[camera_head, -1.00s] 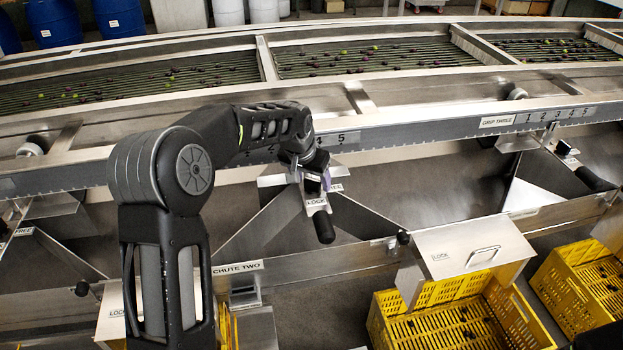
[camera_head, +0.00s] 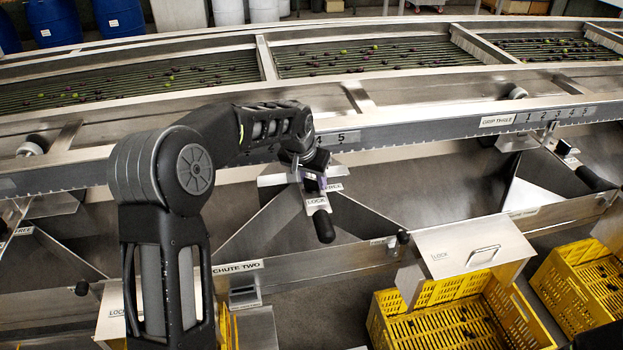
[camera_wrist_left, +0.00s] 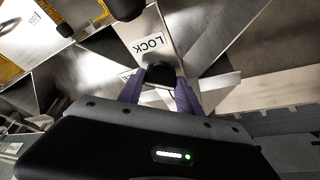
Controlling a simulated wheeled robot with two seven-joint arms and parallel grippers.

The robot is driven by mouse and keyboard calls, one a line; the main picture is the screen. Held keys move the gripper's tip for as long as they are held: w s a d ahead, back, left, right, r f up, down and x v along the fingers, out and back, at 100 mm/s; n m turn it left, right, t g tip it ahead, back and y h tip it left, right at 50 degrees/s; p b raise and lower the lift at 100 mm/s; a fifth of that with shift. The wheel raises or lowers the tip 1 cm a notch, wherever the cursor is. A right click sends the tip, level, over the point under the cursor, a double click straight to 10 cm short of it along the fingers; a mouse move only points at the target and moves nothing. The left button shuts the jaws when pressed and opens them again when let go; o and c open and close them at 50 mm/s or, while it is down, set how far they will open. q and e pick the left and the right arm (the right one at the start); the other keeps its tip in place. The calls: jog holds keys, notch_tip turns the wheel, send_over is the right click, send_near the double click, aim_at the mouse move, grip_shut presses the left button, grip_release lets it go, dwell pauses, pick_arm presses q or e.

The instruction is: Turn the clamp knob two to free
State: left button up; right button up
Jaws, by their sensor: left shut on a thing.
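Clamp knob two is the dark knob (camera_wrist_left: 161,74) at the base of a metal plate marked LOCK (camera_wrist_left: 148,44). My left gripper (camera_wrist_left: 160,90) is shut on this knob, with one purple finger on each side. In the head view the left gripper (camera_head: 314,168) reaches down over the rail at the middle, and the knob is largely hidden by it. The LOCK plate (camera_head: 316,201) with its black handle (camera_head: 323,227) hangs just below the fingers. A FREE label (camera_head: 332,187) shows beside the plate.
The long numbered rail (camera_head: 420,132) runs behind the gripper. Slanted metal chute walls (camera_head: 262,215) flank it. A lidded chute (camera_head: 472,247) and yellow crates (camera_head: 392,322) stand at the lower right. A CHUTE TWO label (camera_head: 237,267) is at the lower middle.

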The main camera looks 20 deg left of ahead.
pick_arm(q)
jog(key=n+y+b, duration=0.1)
jog(key=n+b, duration=0.1)
jog(key=n, duration=0.1)
jog(key=shift+d+n, duration=0.15)
jog(key=shift+n, duration=0.15)
jog(key=shift+w+n+g+y+b, duration=0.1)
jog(key=shift+n+g+y+b, duration=0.25)
jog(key=shift+n, duration=0.55)
jog(key=shift+n+g+y+b, duration=0.1)
jog(key=shift+n+y+b, duration=0.1)
jog(key=shift+n+y, duration=0.55)
jog(key=shift+n, duration=0.25)
jog(key=o, duration=1.4)
jog(key=shift+r, duration=0.15)
jog(key=v, duration=0.7)
jog(key=shift+r, duration=0.3)
